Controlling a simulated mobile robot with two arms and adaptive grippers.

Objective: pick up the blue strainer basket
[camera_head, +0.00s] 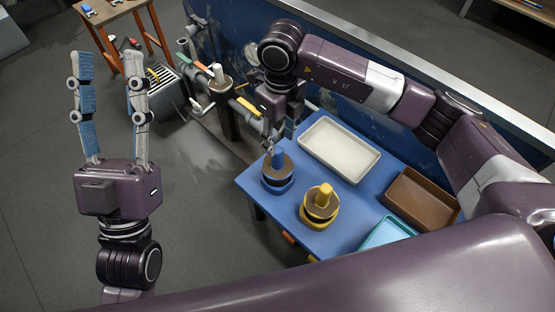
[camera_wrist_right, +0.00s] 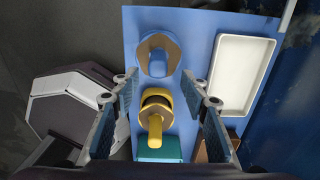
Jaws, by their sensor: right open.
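The blue strainer basket (camera_head: 278,183) stands on the blue table near its left corner, with a blue upright handle and a brown top. It also shows in the right wrist view (camera_wrist_right: 157,70), beyond my fingertips. My right gripper (camera_head: 277,135) hangs above and close to the basket in the head view, its fingers partly hidden. In the right wrist view my right gripper (camera_wrist_right: 162,82) is open and empty, its fingers spread wide on both sides of the view. My left gripper (camera_head: 105,65) is open and empty, pointing up at the left, away from the table.
A similar yellow basket (camera_head: 319,218) stands beside the blue one and lies between my right fingers in the wrist view. The blue table (camera_head: 262,204) also holds a white tray (camera_head: 340,176), a brown tray (camera_head: 424,214) and a teal tray (camera_head: 386,235). Pipes and valves (camera_head: 215,78) stand behind.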

